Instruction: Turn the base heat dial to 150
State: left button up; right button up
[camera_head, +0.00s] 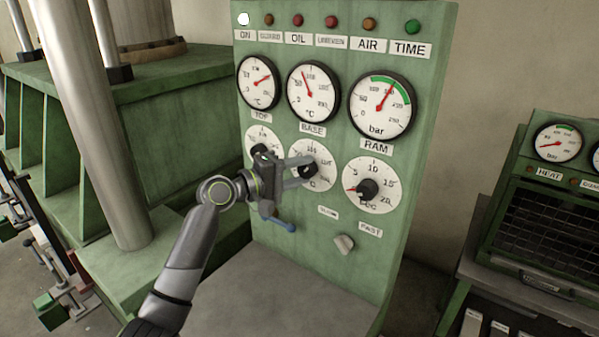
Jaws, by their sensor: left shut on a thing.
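The base heat dial (317,154) is a white round scale with a black knob, in the middle of the lower row on the green panel, below the BASE label (312,130). My left gripper (304,170) reaches in from the left and is shut on the black knob. Its fingers lie on either side of the knob and hide part of the dial's left side and its pointer, so I cannot read the setting. The BASE gauge (314,92) above has its red needle tilted up and left. My right gripper is not in view.
The TOP dial (263,138) is partly behind my left gripper. Indicator lamps line the panel's top. A thick metal column (95,120) stands left. A second cabinet (545,230) stands right.

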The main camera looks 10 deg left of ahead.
pick_arm(q)
jog(key=shift+m+g+y+p, duration=0.35)
jog(key=shift+m+y, duration=0.35)
jog(key=shift+m, duration=0.9)
jog(key=o, duration=1)
jog(key=shift+d, duration=0.1)
jog(key=shift+s+r, duration=0.1)
jog(key=shift+s+a, duration=0.25)
jog(key=shift+a, duration=0.15)
jog(key=shift+b+v, duration=2.25)
jog(key=shift+v, duration=5.95)
jog(key=shift+s+d, duration=0.1)
jog(key=shift+d, duration=0.05)
